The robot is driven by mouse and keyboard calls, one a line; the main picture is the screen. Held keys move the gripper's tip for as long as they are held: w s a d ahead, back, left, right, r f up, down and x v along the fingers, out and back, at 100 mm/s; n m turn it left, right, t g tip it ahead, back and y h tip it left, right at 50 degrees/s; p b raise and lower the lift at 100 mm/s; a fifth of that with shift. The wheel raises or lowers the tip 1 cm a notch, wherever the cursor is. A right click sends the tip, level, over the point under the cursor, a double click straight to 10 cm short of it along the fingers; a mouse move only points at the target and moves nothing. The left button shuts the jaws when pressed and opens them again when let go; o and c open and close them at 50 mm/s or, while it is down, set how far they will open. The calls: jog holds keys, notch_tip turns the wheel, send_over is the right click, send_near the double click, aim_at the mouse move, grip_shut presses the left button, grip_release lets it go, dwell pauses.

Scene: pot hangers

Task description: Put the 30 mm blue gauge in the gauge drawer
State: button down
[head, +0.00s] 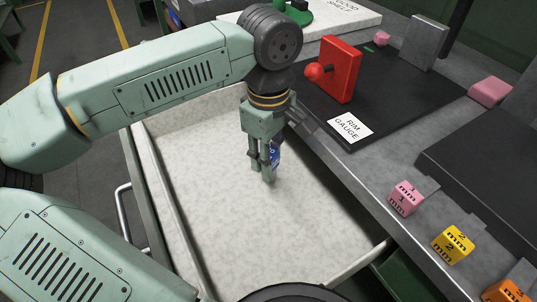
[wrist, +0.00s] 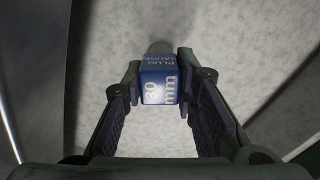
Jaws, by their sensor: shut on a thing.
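The blue gauge (wrist: 159,86) is held between my gripper's fingertips (wrist: 159,87) in the wrist view. Its face reads "30 mm" and "PLUG GAUGE", and a grey rounded end (wrist: 160,46) shows beyond it. In the head view my gripper (head: 268,168) points down inside the open drawer (head: 215,150), and a small part of the blue gauge (head: 275,156) shows beside the fingers. The drawer is pulled out and has a pale speckled floor with nothing else seen on it. I cannot tell whether the gauge touches the floor.
Right of the drawer is a bench with a black mat, a "RIM GAUGE" label (head: 350,127) and a red block with a knob (head: 340,70). Pink (head: 405,198), yellow (head: 453,244) and orange (head: 506,291) mm blocks line the bench edge. The drawer's front handle (head: 128,215) is at left.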

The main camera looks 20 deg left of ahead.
jog(key=c, duration=1.3)
grip_release()
notch_tip(320, 180, up, 12)
jog(key=p, duration=0.1)
jog(key=shift+r, duration=0.15)
